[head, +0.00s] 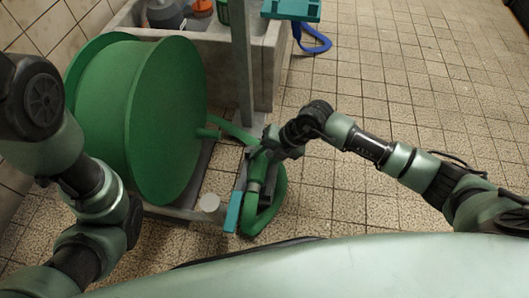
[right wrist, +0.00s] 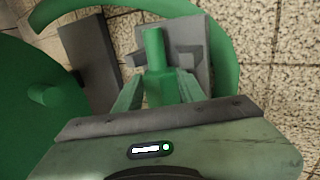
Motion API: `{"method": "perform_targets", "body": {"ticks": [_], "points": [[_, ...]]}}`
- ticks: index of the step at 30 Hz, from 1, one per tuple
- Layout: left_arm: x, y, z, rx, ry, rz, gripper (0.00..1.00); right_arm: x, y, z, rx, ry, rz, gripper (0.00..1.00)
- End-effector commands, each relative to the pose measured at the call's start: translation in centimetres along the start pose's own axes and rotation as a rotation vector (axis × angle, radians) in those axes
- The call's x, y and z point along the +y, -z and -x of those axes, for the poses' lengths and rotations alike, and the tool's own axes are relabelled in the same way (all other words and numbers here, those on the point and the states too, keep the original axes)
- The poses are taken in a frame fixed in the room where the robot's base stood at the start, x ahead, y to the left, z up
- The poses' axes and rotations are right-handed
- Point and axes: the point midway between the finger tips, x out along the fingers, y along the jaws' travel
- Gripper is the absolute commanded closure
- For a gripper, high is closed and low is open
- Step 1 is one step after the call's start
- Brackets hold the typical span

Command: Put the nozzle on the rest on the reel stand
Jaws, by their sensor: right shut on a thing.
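My right gripper (head: 262,160) is shut on the green nozzle (right wrist: 155,72), beside the reel stand's front right side. The nozzle's body lies between the two fingers in the right wrist view. A grey plate with short side prongs (right wrist: 185,38) lies directly behind the nozzle there; it looks like the rest. Whether the nozzle touches it cannot be told. The green hose (head: 272,205) loops down around the gripper and also shows as an arc in the right wrist view (right wrist: 222,18). The stand's base (head: 165,211) is grey. My left gripper is out of view.
The large green reel (head: 165,115) stands left of the right gripper. A grey post (head: 242,70) rises behind it. A teal strip (head: 233,211) is at the stand's front. A stone trough (head: 266,70) stands behind. The tiled floor on the right is clear.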

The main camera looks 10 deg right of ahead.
Motion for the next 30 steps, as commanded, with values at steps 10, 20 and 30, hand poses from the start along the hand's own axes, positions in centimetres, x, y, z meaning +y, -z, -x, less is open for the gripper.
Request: {"method": "perform_targets", "body": {"ticks": [10,20,30], "points": [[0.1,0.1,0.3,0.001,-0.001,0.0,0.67,-0.3,0.0,-0.7,-0.001,-0.002,0.0,1.0],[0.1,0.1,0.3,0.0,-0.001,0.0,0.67,-0.3,0.0,-0.7,-0.001,-0.002,0.0,0.35],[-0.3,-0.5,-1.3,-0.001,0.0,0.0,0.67,-0.1,0.0,1.4,-0.001,0.0,0.0,0.35]]}}
